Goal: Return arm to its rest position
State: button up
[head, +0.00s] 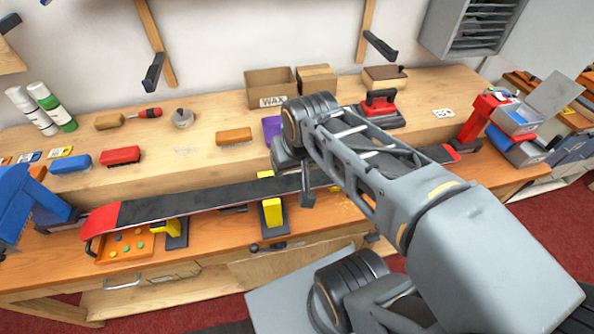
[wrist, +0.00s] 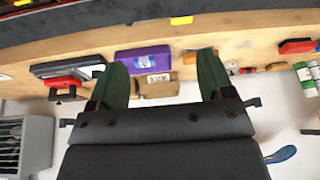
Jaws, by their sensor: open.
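My arm (head: 375,175) reaches from the lower right over the bench, its far end above the middle of a long black ski or board with red ends (head: 215,199). In the wrist view, my gripper (wrist: 162,72) shows two green fingers spread wide apart, with nothing held between them. Beyond the gap are a purple block (wrist: 142,60) and a cardboard box (wrist: 158,84), apart from the fingers. In the head view my gripper is mostly hidden behind the arm.
The board lies on yellow-topped supports (head: 272,212). Behind it stand a WAX box (head: 270,88), a red iron (head: 380,104), brushes (head: 119,155) and bottles (head: 52,106). A blue vise-like tool (head: 22,208) is at left, a red machine (head: 485,115) at right. Wall brackets (head: 380,45) hang above.

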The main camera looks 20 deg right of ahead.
jog(key=shift+s+a+f+n, duration=0.15)
jog(key=shift+s+f+n, duration=0.5)
jog(key=shift+s, duration=0.3)
jog(key=shift+c, duration=0.3)
